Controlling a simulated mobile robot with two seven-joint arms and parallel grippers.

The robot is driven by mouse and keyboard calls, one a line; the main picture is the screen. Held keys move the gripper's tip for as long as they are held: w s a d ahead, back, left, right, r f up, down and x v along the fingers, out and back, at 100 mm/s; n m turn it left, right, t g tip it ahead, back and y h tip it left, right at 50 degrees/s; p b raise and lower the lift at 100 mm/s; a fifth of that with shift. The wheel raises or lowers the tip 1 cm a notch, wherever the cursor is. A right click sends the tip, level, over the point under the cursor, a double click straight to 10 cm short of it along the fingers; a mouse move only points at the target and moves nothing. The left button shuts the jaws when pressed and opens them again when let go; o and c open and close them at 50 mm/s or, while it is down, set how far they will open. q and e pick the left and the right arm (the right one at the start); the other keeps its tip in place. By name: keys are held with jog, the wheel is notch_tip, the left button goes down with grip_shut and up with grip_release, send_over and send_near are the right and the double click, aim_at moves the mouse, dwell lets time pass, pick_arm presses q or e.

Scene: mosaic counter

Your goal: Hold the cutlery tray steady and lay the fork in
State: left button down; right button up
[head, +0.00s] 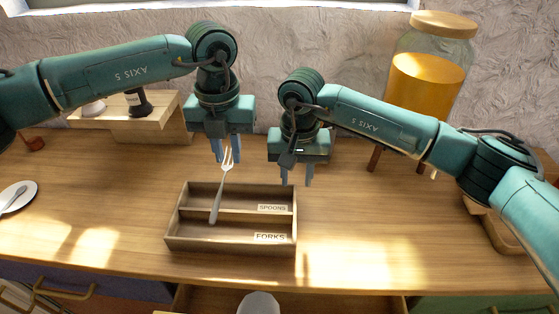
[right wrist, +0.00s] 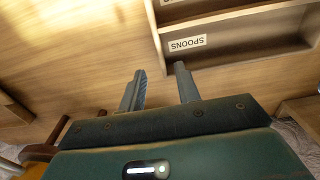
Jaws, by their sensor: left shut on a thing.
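The wooden cutlery tray (head: 181,243) sits on the counter with two compartments, the back one labelled SPOONS and the front one FORKS. It also shows partly in the right wrist view (right wrist: 158,45). My left gripper (head: 221,157) is shut on the silver fork (head: 220,190) near its tines, behind the tray's back edge. The fork slants, tines up, with its handle reaching down over the tray; whether the handle touches the tray I cannot tell. My right gripper (head: 297,181) is open and empty, behind the tray's back right corner, and its spread fingers show in the right wrist view (right wrist: 160,88).
A glass jar of orange liquid (head: 425,80) stands on a wooden stand at the back right. A small wooden shelf (head: 135,122) with a dark bottle is at the back left. A white plate (head: 17,196) lies at the far left.

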aim_at(295, 199)
notch_tip(295, 199, down, 9)
dwell(0.3)
grip_shut()
dwell(0.3)
dwell(0.3)
pick_arm(q)
jog(key=shift+s+a+f+n, duration=0.2)
jog(key=shift+a+f+n, duration=0.1)
jog(key=shift+n, duration=0.4)
jog(key=shift+s+a+f+n, duration=0.85)
jog(key=shift+f+n, duration=0.9)
jog(key=shift+n, duration=0.8)
jog(key=shift+s+a+f+n, duration=0.5)
jog(key=shift+a+f+n, duration=0.6)
jog(key=shift+f+n, duration=1.05)
jog(key=shift+s+a+f+n, duration=0.85)
jog(key=shift+f+n, duration=0.45)
jog(key=shift+n, duration=1.7)
